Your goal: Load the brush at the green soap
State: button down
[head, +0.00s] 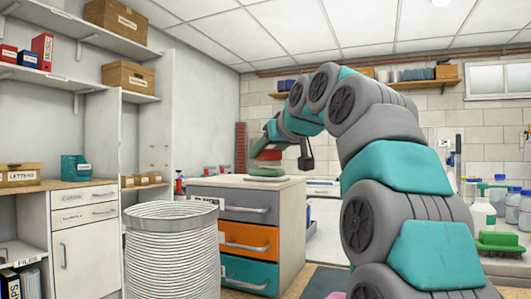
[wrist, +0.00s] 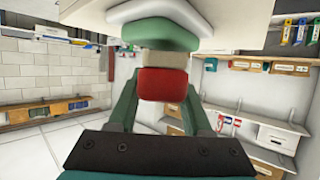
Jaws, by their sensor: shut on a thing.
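My gripper (head: 267,151) is over the top of the drawer cabinet (head: 240,182) in the head view. In the wrist view my gripper (wrist: 158,100) is shut on the brush (wrist: 162,84), which has a red body and beige bristles (wrist: 165,59). The green soap (wrist: 160,33) lies just past the bristles, on a white dish (wrist: 158,12). The bristle ends appear to meet the soap, though exact contact is hard to tell. In the head view the green soap (head: 265,172) is a flat round cake beneath the brush.
A ribbed white bin (head: 170,255) stands left of the drawer cabinet. Shelves with boxes (head: 128,76) line the left wall. The cabinet top around the dish looks clear.

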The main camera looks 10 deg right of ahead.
jog(key=shift+f+b, duration=0.3)
jog(key=shift+f, duration=0.15)
dwell(0.7)
jog(key=shift+r, duration=0.15)
jog(key=shift+r+p, duration=3.25)
jog(key=shift+r, duration=0.1)
